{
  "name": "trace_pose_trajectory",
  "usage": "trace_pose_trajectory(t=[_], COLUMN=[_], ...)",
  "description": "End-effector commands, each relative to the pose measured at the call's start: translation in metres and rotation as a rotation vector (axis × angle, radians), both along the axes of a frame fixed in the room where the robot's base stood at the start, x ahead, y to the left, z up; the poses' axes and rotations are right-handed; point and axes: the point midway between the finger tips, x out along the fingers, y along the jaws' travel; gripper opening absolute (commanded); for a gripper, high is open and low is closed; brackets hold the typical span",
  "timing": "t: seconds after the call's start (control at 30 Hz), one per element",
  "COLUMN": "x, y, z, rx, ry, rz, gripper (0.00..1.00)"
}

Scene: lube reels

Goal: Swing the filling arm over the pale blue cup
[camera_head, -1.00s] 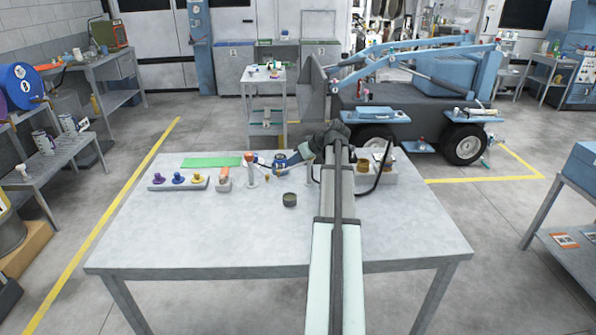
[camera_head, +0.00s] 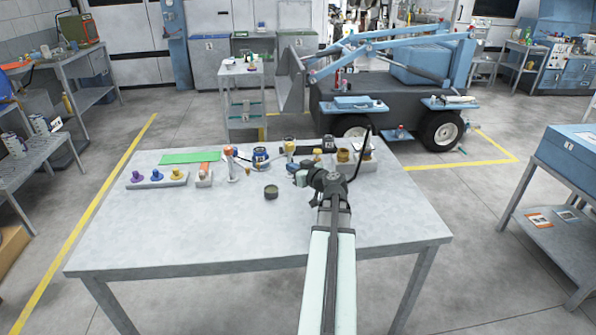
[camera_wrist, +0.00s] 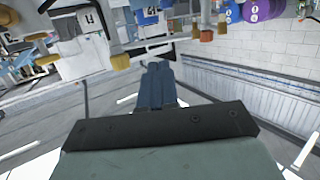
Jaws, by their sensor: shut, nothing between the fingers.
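My gripper (camera_head: 299,178) is over the right half of the table, right of the dark olive cup (camera_head: 271,191), with its jaws shut and empty. In the wrist view its dark blue fingers (camera_wrist: 160,84) lie together with nothing between them. A white upright post (camera_head: 232,168) stands at the back middle of the table. A thin pale bar beside it may be the filling arm, but it is too small to tell. A blue-banded container (camera_head: 261,157) stands right of the post. I cannot tell whether it is the pale blue cup. My gripper is apart from both.
A holder with purple, blue and yellow pieces (camera_head: 157,178) and a green mat (camera_head: 188,157) are at the back left. A brown-gold cup (camera_head: 343,156) and a thin dark curved rod (camera_head: 358,157) stand behind my gripper. The front of the table (camera_head: 200,235) is clear.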

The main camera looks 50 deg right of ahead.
Motion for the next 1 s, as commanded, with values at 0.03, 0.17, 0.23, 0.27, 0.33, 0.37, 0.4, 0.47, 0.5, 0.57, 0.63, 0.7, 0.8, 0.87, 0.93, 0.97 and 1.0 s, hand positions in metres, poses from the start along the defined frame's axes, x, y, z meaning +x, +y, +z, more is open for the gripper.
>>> trace_pose_trajectory(t=[0.03, 0.17, 0.23, 0.27, 0.33, 0.37, 0.4, 0.47, 0.5, 0.57, 0.63, 0.7, 0.8, 0.87, 0.93, 0.97, 1.0], x=[0.011, 0.033, 0.044, 0.049, 0.058, 0.062, 0.066, 0.072, 0.075, 0.079, 0.082, 0.083, 0.084, 0.084, 0.084, 0.084, 0.084], y=[-0.004, -0.009, -0.012, -0.012, -0.015, -0.015, -0.016, -0.017, -0.018, -0.019, -0.019, -0.019, -0.019, -0.019, -0.019, -0.019, -0.019], z=[-0.002, -0.006, -0.009, -0.009, -0.011, -0.012, -0.013, -0.014, -0.015, -0.016, -0.016, -0.017, -0.017, -0.017, -0.017, -0.017, -0.017], rx=[0.001, 0.001, 0.001, 0.001, 0.0, 0.0, 0.0, 0.0, 0.0, 0.0, 0.0, 0.0, 0.0, 0.0, 0.0, 0.0, 0.0], ry=[0.001, 0.001, 0.001, 0.0, 0.0, 0.0, 0.0, 0.0, 0.0, 0.0, 0.0, 0.0, 0.0, 0.001, 0.0, 0.0, 0.0], rz=[0.002, 0.002, 0.003, 0.003, 0.002, 0.002, 0.002, 0.002, 0.002, 0.001, 0.001, 0.001, 0.001, 0.001, 0.001, 0.001, 0.001], gripper=[0.0, 0.0, 0.0, 0.0, 0.0, 0.0, 0.0, 0.0, 0.0, 0.0, 0.0, 0.0, 0.0, 0.0, 0.0, 0.0, 0.0])
